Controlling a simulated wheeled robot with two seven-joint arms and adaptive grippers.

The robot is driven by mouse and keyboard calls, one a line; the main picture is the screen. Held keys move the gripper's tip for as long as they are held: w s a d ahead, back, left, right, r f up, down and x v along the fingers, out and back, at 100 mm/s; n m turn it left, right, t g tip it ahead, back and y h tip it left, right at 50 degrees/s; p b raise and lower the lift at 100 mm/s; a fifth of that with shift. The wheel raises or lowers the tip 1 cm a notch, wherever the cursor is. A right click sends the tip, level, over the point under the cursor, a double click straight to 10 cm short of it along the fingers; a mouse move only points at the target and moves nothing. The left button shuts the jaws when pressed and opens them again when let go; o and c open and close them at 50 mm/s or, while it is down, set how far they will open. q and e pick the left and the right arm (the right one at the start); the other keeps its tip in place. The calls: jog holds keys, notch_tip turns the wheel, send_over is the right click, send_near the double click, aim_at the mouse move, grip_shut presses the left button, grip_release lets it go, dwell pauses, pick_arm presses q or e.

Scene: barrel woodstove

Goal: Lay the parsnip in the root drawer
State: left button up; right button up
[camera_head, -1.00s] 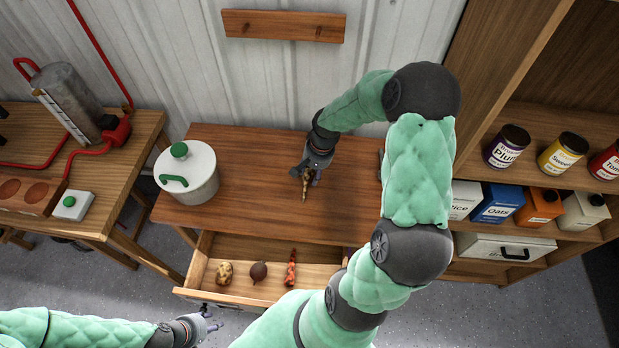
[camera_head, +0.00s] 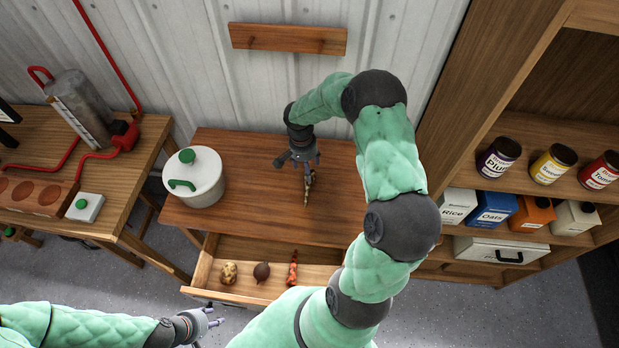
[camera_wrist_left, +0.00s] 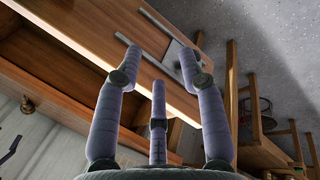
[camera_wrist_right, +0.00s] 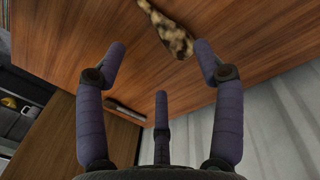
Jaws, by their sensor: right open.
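The parsnip (camera_head: 308,190), mottled pale and dark brown, lies on the wooden tabletop. My right gripper (camera_head: 305,162) is just behind it, open and empty. In the right wrist view the parsnip (camera_wrist_right: 172,30) lies beyond the open fingers, apart from them. The root drawer (camera_head: 225,294) is pulled open under the table's front. It holds a tan potato-like root (camera_head: 229,272), a dark round beet-like root (camera_head: 261,271) and a thin orange-red root (camera_head: 293,268). My left gripper (camera_head: 214,319) is open near the drawer front, and its wrist view shows its spread fingers (camera_wrist_left: 158,62).
A white pot (camera_head: 195,185) with a green lid knob stands at the table's left. A side bench (camera_head: 120,195) is further left. A shelf (camera_head: 555,130) with jars and boxes stands on the right. The drawer's right end is hidden by my right arm.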

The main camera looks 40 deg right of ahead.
aim_at(309, 184)
jog(key=f, duration=0.6)
jog(key=s+f+b, duration=0.1)
jog(key=f, duration=0.2)
jog(key=shift+d+f, duration=0.1)
jog(key=shift+f, duration=0.3)
jog(key=shift+r, duration=0.1)
grip_shut()
jog(key=shift+r, duration=0.1)
